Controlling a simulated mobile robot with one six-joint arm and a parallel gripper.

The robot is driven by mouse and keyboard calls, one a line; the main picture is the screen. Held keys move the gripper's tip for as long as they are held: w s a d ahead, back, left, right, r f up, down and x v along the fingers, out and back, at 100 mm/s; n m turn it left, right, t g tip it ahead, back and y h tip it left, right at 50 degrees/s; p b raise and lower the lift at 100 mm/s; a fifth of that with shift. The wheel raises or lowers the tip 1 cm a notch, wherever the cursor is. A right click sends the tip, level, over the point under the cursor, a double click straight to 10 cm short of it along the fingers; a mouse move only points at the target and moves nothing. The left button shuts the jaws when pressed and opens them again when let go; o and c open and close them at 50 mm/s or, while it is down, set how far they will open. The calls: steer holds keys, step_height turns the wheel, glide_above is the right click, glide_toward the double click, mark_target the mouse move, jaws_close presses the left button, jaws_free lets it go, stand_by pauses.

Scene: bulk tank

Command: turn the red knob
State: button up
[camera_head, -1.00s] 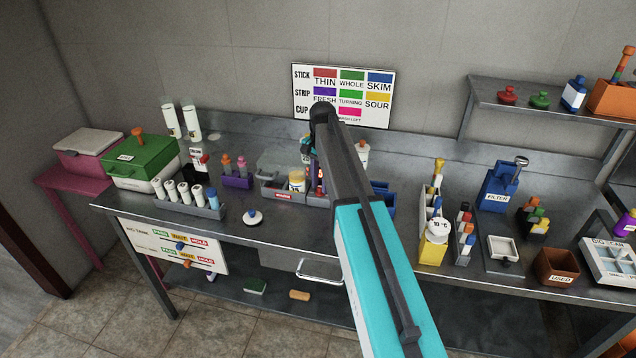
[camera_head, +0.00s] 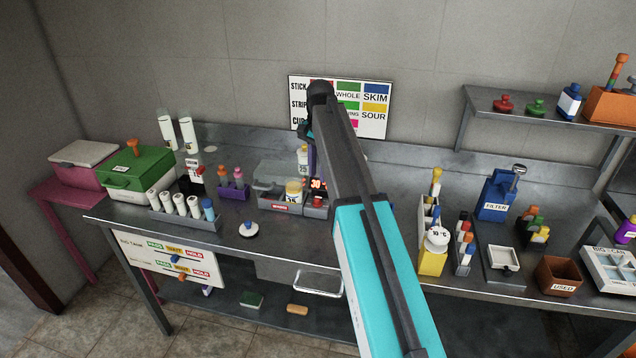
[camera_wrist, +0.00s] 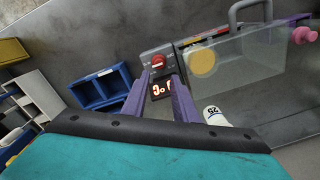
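The red knob (camera_wrist: 158,61) sits on a small grey box, just beyond a dark display with lit red-white digits (camera_wrist: 162,90) in the wrist view. In the head view the knob (camera_head: 317,201) shows small below the display (camera_head: 317,184), left of my arm. My gripper (camera_wrist: 162,80) has two purple fingers, apart with nothing between them. They point toward the box, with the display and knob seen through and beyond the gap. The fingers look apart from the knob. In the head view my arm hides most of the gripper.
A clear-lidded container (camera_wrist: 235,55) stands close beside the knob box. Blue bins (camera_wrist: 100,88) stand on its other side. A white-capped bottle (camera_wrist: 214,116) is near the right finger.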

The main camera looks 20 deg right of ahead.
steer(key=shift+r+b, duration=0.4)
steer(key=shift+r, duration=2.1)
